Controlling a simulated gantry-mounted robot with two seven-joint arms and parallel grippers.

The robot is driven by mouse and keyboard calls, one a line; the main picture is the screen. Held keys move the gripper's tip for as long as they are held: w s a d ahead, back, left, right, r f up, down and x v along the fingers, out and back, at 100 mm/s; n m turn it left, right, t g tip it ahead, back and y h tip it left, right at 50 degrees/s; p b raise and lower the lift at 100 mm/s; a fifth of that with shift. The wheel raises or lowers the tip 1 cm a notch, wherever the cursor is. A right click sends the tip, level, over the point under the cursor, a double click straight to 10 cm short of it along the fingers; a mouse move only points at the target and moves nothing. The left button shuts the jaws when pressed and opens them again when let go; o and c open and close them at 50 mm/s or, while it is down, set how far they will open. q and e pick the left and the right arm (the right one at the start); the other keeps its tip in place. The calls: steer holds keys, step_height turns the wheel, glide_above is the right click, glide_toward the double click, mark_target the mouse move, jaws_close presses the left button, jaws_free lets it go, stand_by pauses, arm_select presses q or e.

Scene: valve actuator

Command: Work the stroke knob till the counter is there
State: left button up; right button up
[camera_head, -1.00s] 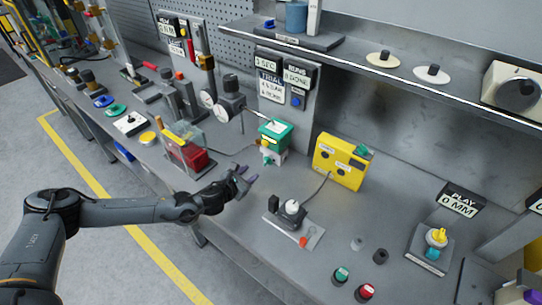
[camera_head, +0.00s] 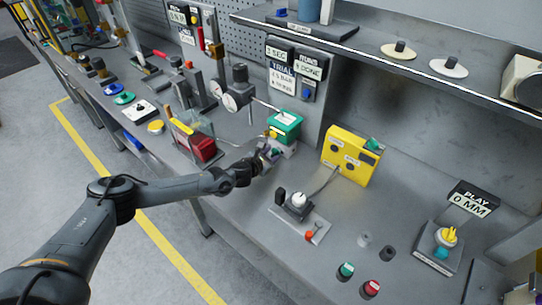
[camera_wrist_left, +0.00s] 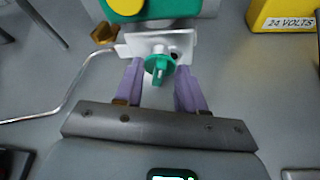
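A green winged knob (camera_wrist_left: 158,66) sits on the white front plate of the valve actuator, below its green box (camera_head: 285,126). The task's stroke knob appears to be this one. In the head view it is mostly hidden by my left gripper (camera_head: 268,155). In the left wrist view the purple fingers of my left gripper (camera_wrist_left: 159,84) stand apart on either side of the knob, open; contact cannot be told. A counter display (camera_head: 309,65) reading "DONE" is on the panel behind; its digit is too small to be sure of. My right gripper is out of view.
A yellow box (camera_head: 350,155) stands right of the actuator, with a cable to a small device (camera_head: 297,203) in front. Green (camera_head: 346,270) and red (camera_head: 371,288) buttons are near the front edge. A brass-coloured fitting (camera_wrist_left: 104,32) is beside the actuator.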

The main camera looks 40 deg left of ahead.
arm_select(q)
steer(key=shift+w, duration=0.1)
jaws_close()
steer(key=shift+a+n+h, duration=0.15)
steer(key=shift+n+h, duration=0.15)
steer(key=shift+n, duration=0.2)
steer(key=shift+a+n+h, duration=0.15)
steer(key=shift+n+h, duration=0.45)
steer(key=shift+n, duration=0.2)
jaws_free()
